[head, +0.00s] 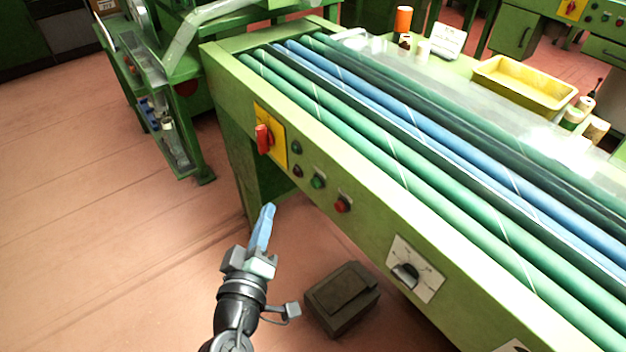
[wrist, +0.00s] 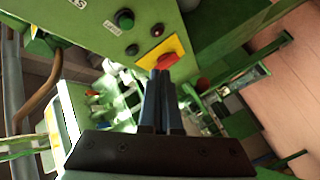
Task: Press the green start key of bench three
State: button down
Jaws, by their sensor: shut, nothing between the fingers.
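The green start key (head: 318,181) is on the front panel of the light green roller bench (head: 370,235). It lies between two small dark buttons and a red key (head: 342,205). In the wrist view a green key (wrist: 124,18) shows at the top, beside a small dark button (wrist: 132,50). No bench number is readable. My gripper (head: 269,208) is shut and empty, its blue fingers pointing up the picture, below and left of the key and apart from the panel. In the wrist view the fingertips (wrist: 161,74) overlap the lower edge of the red switch on its yellow plate.
A red rotary switch (head: 263,139) on a yellow plate sits left of the keys. A dial (head: 406,274) is farther right. A dark box (head: 342,298) stands on the floor beside my arm. Another green machine (head: 150,90) is at the left. The floor at left is clear.

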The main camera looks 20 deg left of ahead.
aim_at(315, 184)
jog(key=w+d+p, duration=0.2)
jog(key=w+d, duration=0.2)
jog(key=w, duration=0.1)
jog(key=shift+w+d+p, duration=0.2)
jog(key=shift+w+p, duration=0.05)
jog(key=shift+p, duration=0.15)
dwell(1.8)
jog(key=shift+w+d, duration=0.2)
jog(key=shift+w, duration=0.15)
jog(key=shift+w+d+p, duration=0.3)
jog(key=shift+w+d, duration=0.05)
dwell(0.7)
jog(key=shift+a, duration=0.1)
jog(key=shift+s+a+b, duration=0.5)
jog(key=shift+s, duration=0.2)
